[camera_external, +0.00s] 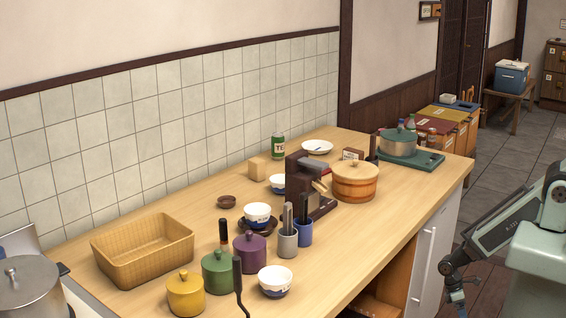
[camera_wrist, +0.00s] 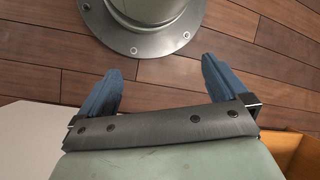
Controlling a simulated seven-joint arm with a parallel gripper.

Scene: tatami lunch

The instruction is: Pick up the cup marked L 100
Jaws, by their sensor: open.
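No marking "L 100" is legible on any vessel. Candidates on the counter (camera_external: 345,233) include a grey cup (camera_external: 287,243) and a blue cup (camera_external: 304,234), side by side, each with dark upright things in it. White-and-blue bowls or cups stand at the front (camera_external: 275,281), in the middle on a dark saucer (camera_external: 257,214), and farther back (camera_external: 277,184), partly hidden by a dark machine. My gripper (camera_external: 456,297) hangs right of the counter, below its top, far from these. In the wrist view my gripper (camera_wrist: 160,80) has its blue fingers wide apart with nothing between them.
Yellow (camera_external: 186,295), green (camera_external: 218,274) and purple (camera_external: 250,252) lidded pots stand near a wicker basket (camera_external: 120,268). The counter's right front is clear.

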